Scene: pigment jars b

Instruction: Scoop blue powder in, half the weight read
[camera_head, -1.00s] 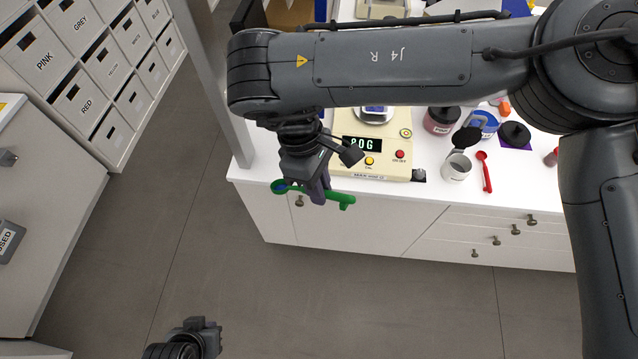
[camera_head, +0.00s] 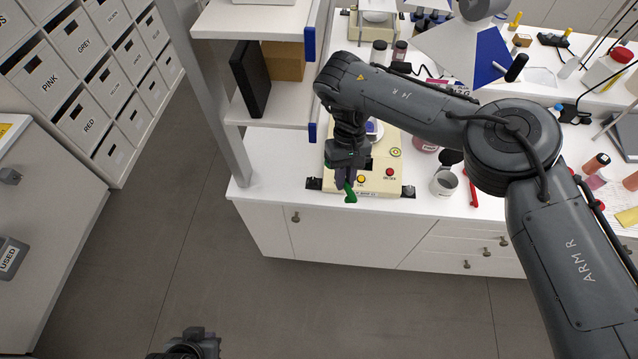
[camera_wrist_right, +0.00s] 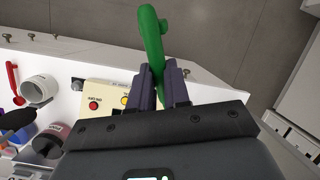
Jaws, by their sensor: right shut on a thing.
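My right gripper (camera_head: 345,178) is shut on a green scoop (camera_head: 350,192), over the front edge of the cream scale (camera_head: 370,184). In the right wrist view the green scoop (camera_wrist_right: 152,35) sticks out between the fingers; I cannot see its bowl. The scale's display is mostly hidden by my gripper, so no reading shows. Something white and blue (camera_head: 374,131) shows on the scale behind my wrist. A blue jar (camera_wrist_right: 22,132) shows in the right wrist view; my arm hides it in the head view. My left gripper (camera_head: 195,338) is low at the bottom edge, its jaws unclear.
A red-pink jar (camera_wrist_right: 50,140) is near the blue one. A shelf unit (camera_head: 270,110) rises left of the scale. The floor in front is clear.

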